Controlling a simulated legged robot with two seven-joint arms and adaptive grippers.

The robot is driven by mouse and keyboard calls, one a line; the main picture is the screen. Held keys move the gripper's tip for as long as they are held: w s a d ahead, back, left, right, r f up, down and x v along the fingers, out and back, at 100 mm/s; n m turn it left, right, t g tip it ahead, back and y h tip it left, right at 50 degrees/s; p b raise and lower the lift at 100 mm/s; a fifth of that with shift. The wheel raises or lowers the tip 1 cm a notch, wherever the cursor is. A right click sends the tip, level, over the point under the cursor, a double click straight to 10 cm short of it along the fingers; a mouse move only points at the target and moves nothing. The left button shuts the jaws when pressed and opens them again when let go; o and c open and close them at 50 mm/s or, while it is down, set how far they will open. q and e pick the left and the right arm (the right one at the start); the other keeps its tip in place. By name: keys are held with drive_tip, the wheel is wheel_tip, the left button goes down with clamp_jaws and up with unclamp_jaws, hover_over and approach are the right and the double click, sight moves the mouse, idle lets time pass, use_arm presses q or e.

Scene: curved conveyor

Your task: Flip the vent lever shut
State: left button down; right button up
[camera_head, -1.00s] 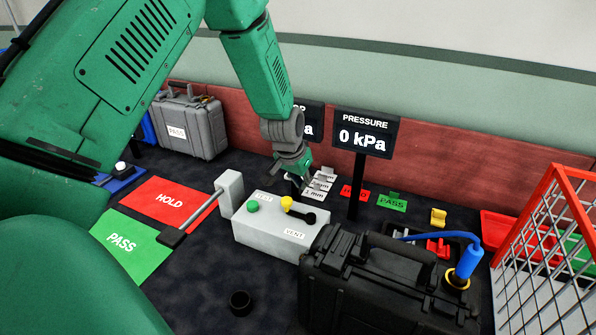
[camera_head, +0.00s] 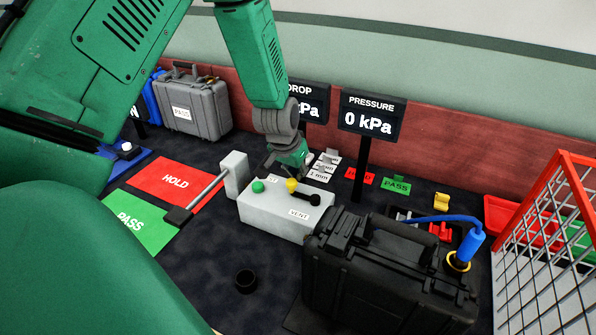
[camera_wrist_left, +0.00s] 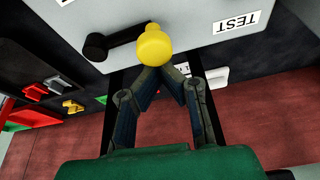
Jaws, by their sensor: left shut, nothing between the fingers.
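The vent lever is a black bar with a yellow knob (camera_head: 291,184) at one end and a round black end (camera_head: 314,199) at the other. It sits on top of a light grey box (camera_head: 265,212), beside the VENT label (camera_head: 299,213). A green button (camera_head: 257,186) is to its left. My left gripper (camera_head: 287,172) is just behind the knob, pointing down, shut and empty. In the left wrist view, the fingertips (camera_wrist_left: 161,70) meet right beside the yellow knob (camera_wrist_left: 155,46); I cannot tell whether they touch it. My right gripper is out of view.
A black case (camera_head: 390,270) with a blue hose stands close in front of the box at right. A grey block with a handle (camera_head: 234,174) adjoins its left side. The pressure display (camera_head: 370,116) behind reads 0 kPa. A small black ring (camera_head: 245,280) lies in front.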

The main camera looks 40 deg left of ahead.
use_arm(q)
drive_tip(key=shift+s+n+p, duration=0.25)
drive_tip(key=shift+n+p, duration=0.05)
drive_tip(key=n+p, duration=0.1)
drive_tip(key=s+n+y+p, duration=0.1)
drive_tip(key=s+n+p, duration=0.1)
drive_tip(key=shift+d+r+g, duration=0.15)
drive_tip(key=shift+d+g, duration=0.1)
drive_tip(key=shift+g, duration=0.05)
drive_tip(key=s+n+p, duration=0.1)
drive_tip(key=n, duration=0.1)
drive_tip(key=s+d+n+g+y+p, duration=0.1)
drive_tip(key=n+p, duration=0.1)
drive_tip(key=n, duration=0.1)
drive_tip(key=shift+d+y, duration=0.2)
drive_tip(key=shift+y, duration=0.1)
drive_tip(key=shift+s+d+p, duration=0.8)
drive_tip(key=shift+d+p, duration=0.25)
drive_tip(key=shift+p, duration=0.2)
drive_tip(key=shift+s+d+p, duration=0.25)
drive_tip(key=shift+d+p, duration=0.45)
drive_tip(key=shift+d, duration=0.4)
drive_tip(key=shift+d+f, duration=0.15)
drive_tip(key=shift+f, duration=0.05)
